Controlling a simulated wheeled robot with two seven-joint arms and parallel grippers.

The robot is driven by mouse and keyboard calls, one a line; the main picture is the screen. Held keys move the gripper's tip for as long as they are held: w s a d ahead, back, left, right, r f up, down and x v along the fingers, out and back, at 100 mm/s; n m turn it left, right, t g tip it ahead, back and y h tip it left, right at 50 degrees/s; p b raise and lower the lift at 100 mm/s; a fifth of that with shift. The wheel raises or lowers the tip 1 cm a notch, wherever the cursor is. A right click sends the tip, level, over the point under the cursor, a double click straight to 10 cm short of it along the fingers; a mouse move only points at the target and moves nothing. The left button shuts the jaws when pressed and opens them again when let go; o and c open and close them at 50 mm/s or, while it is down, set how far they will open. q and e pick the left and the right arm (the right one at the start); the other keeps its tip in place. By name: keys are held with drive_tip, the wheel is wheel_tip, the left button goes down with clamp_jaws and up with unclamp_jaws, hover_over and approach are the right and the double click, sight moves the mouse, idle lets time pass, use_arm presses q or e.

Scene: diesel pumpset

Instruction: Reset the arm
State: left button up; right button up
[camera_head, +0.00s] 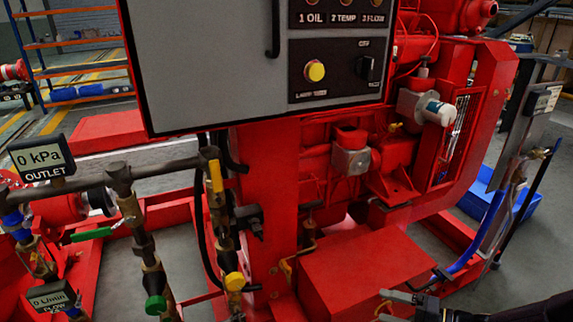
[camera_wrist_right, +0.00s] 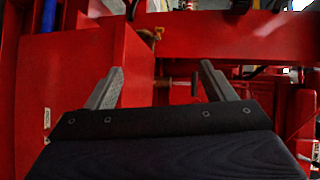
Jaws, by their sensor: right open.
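My right gripper (camera_head: 400,305) is at the bottom right of the head view, low in front of the red box-shaped base part (camera_head: 365,265) of the pumpset. In the right wrist view its two grey fingers (camera_wrist_right: 160,88) are spread apart with nothing between them. Red panels of the pumpset (camera_wrist_right: 85,75) fill the space ahead of and beside the fingers. I cannot tell whether a finger touches them. My left gripper is not in view.
The grey control panel (camera_head: 210,60) hangs at the top, with a yellow button (camera_head: 315,71) and a dark switch (camera_head: 368,68). Pipes and valves (camera_head: 150,250) stand at the left. A blue hose (camera_head: 485,230) and blue bin (camera_head: 520,205) are at the right.

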drive_tip(key=s+a+r+n+g+h, duration=0.1)
drive_tip(key=s+a+r+n+g, duration=0.3)
drive_tip(key=r, duration=0.3)
drive_tip(key=s+a+r+t+h, duration=0.1)
drive_tip(key=s+r+h, duration=0.35)
drive_tip(key=s, duration=0.45)
drive_tip(key=s+r+t+h, duration=0.1)
drive_tip(key=s+r+h, duration=0.35)
drive_tip(key=s, duration=0.35)
wheel_tip(320, 180, up, 28)
drive_tip(key=p, duration=2.8)
drive_tip(key=shift+f+p, duration=0.25)
drive_tip(key=shift+p, duration=0.05)
